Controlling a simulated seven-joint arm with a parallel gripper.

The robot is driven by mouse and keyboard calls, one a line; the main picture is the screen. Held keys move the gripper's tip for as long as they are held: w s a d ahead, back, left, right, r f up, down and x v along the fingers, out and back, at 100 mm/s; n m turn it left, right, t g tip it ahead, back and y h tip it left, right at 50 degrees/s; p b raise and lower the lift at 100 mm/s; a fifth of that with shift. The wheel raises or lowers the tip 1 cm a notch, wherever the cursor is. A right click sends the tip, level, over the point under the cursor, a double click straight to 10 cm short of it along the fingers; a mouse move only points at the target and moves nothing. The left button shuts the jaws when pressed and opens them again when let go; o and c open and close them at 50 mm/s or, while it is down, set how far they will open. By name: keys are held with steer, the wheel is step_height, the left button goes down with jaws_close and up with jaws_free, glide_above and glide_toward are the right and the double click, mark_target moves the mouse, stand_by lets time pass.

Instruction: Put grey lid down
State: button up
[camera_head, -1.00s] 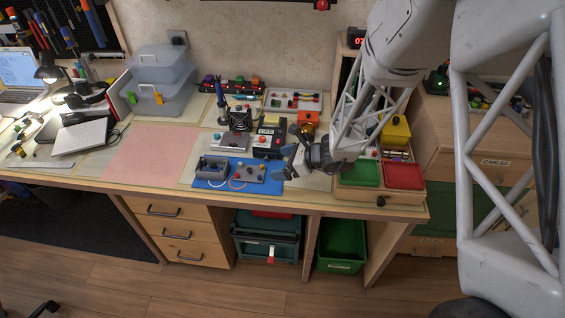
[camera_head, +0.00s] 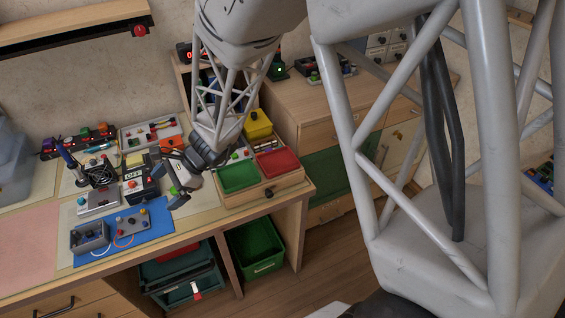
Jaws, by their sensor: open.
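A small grey panel with coloured knobs (camera_head: 132,222), which looks like the grey lid, lies on the blue mat (camera_head: 157,240). A grey open box (camera_head: 90,237) stands just left of it on the mat, and an orange wire lies between them. My gripper (camera_head: 174,198) is open, at the mat's right edge, to the right of the panel and apart from it. I see nothing held in the jaws, though the fingers are small and partly blurred. The gripper's height above the table is hard to tell.
Right of my gripper is a wooden organiser with a green tray (camera_head: 238,178) and a red tray (camera_head: 278,163). The pink sheet (camera_head: 30,263) at left is clear.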

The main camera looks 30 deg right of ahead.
steer(key=s+d+r+n+t+h, duration=0.2)
steer(key=s+d+r+n+h, duration=0.9)
steer(key=s+d+r, duration=0.8)
steer(key=s+d+n, duration=0.3)
steer(key=s, duration=0.1)
steer(key=shift+r+n, duration=0.3)
steer(key=shift+r, duration=0.05)
